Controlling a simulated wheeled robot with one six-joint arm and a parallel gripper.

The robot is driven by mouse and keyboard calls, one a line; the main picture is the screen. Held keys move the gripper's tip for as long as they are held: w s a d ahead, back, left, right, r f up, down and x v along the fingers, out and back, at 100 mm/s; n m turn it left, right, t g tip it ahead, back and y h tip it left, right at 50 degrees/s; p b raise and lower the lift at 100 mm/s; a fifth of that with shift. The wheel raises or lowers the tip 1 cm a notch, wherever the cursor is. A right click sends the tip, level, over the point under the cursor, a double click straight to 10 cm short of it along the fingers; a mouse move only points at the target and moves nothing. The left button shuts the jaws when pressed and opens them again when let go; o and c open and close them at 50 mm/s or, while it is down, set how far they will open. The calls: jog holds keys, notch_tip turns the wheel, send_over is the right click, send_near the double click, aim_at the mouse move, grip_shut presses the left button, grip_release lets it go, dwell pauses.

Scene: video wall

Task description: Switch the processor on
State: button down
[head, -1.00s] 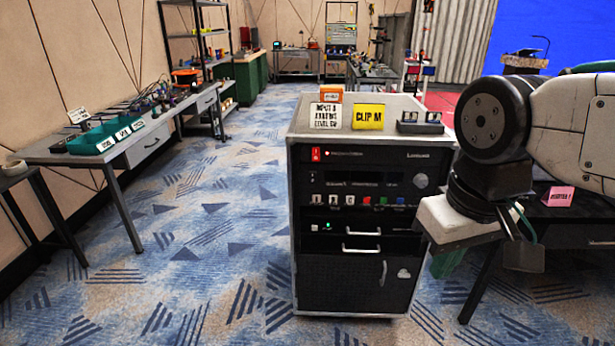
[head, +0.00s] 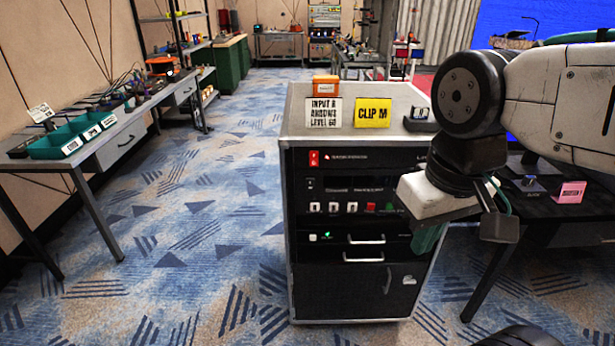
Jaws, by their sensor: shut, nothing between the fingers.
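A grey-edged equipment rack (head: 287,230) stands in front of me. Its top black panel has a red switch (head: 314,159) at the left and a small red light beside it. The printing there is too small to read, so I cannot tell for sure which unit is the processor. Below is a panel with a row of white, red and green buttons (head: 333,208). A lower unit shows a green light (head: 325,237). My gripper (head: 440,200) is shut and empty, at the rack's right front, apart from the switch. It hides the panels' right part; its fingertips are not clear.
On the rack top are an orange box (head: 326,86), a white card (head: 323,112), a yellow "CLIP M" card (head: 373,113) and a dark block (head: 419,122). A dark table (head: 540,207) with a pink card stands right. A workbench (head: 120,141) stands left, with open carpet between.

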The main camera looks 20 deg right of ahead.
aim_at(309, 190)
jog(key=w+d+f+n+h, duration=0.3)
jog(key=w+f+n+h, duration=0.15)
jog(key=w, duration=0.45)
jog(key=w+d+f+n+h, duration=0.35)
jog(key=w+n+h, duration=0.25)
jog(key=w, duration=0.3)
jog(key=w+a+f+n+t, duration=0.8)
jog(key=w+a+f+n, duration=0.4)
jog(key=w+f+n, duration=0.2)
jog(key=shift+w+f+n+t+y, duration=0.2)
jog(key=shift+w+n+t+y, duration=0.15)
jog(key=shift+n, duration=0.1)
jog(key=shift+w, duration=0.1)
jog(key=shift+w+d+r, duration=0.45)
jog(key=shift+w, duration=0.85)
jog(key=shift+w+d+r, duration=0.4)
jog(key=shift+w+r, duration=0.1)
jog(key=shift+w, duration=0.8)
jog(key=shift+w+d+r, duration=0.45)
jog(key=shift+w, duration=0.85)
